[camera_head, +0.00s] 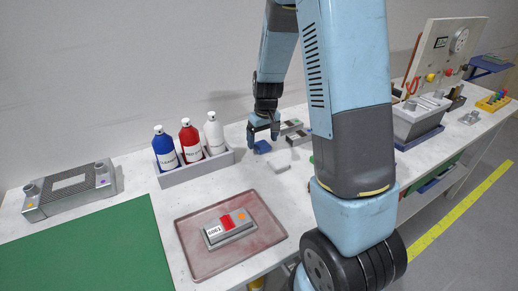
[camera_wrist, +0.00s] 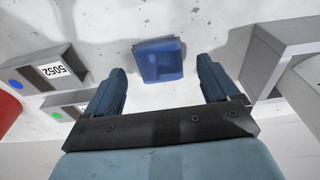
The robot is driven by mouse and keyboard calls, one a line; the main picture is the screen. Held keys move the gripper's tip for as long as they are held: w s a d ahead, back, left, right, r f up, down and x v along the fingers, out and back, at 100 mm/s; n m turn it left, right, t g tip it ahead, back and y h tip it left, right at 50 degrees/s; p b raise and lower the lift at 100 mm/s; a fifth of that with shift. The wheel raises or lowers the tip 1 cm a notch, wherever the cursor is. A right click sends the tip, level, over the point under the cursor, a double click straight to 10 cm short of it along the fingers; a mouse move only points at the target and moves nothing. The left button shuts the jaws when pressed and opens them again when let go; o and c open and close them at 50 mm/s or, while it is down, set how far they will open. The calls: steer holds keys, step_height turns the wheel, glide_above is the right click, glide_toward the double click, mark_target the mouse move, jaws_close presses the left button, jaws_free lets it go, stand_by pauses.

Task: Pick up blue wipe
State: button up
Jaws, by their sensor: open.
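The blue wipe (camera_head: 262,147) lies on the white table, just behind the middle, to the right of the bottle tray. In the wrist view the wipe (camera_wrist: 159,60) is a small dark-blue folded piece, centred between and a little beyond the fingertips. My gripper (camera_head: 263,132) points down above and close to the wipe. In the wrist view its two blue fingers (camera_wrist: 159,75) are spread wide with nothing between them. I cannot tell the exact height of the fingertips above the table.
Grey blocks (camera_head: 297,132) stand close to the right of the wipe; one block (camera_wrist: 60,72) bears the label 5052. A light tray (camera_head: 199,167) holds blue, red and white bottles. A reddish tray (camera_head: 200,266) with a labelled device and a green mat (camera_head: 90,245) lie in front.

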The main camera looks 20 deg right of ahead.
steer(key=shift+w+f, duration=0.15)
steer(key=shift+f, duration=0.85)
steer(key=shift+c, duration=0.3)
steer(key=c, duration=1.1)
